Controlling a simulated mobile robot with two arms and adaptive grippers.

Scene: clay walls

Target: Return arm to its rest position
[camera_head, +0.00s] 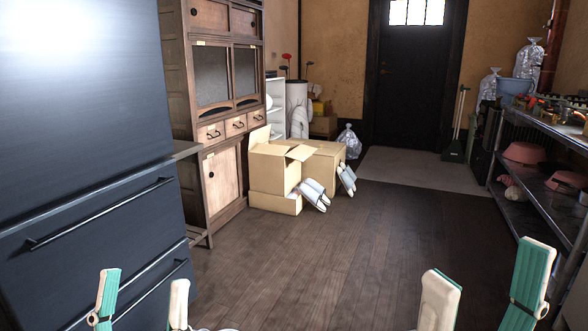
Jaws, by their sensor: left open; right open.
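My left gripper (145,282) shows at the bottom left, in front of the dark fridge. Its two green and white fingers point up and stand apart, with nothing between them. My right gripper (489,265) shows at the bottom right, also with its fingers spread and empty. Only the finger ends of both grippers are in view; the arms are hidden below the lower edge.
A dark fridge (95,150) with bar handles fills the left, beside a wooden cabinet (221,130). Open cardboard boxes (272,180) stand by it. A metal shelf (540,216) with bowls runs along the right. The wooden floor (330,250) between is clear towards a dark door (408,80).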

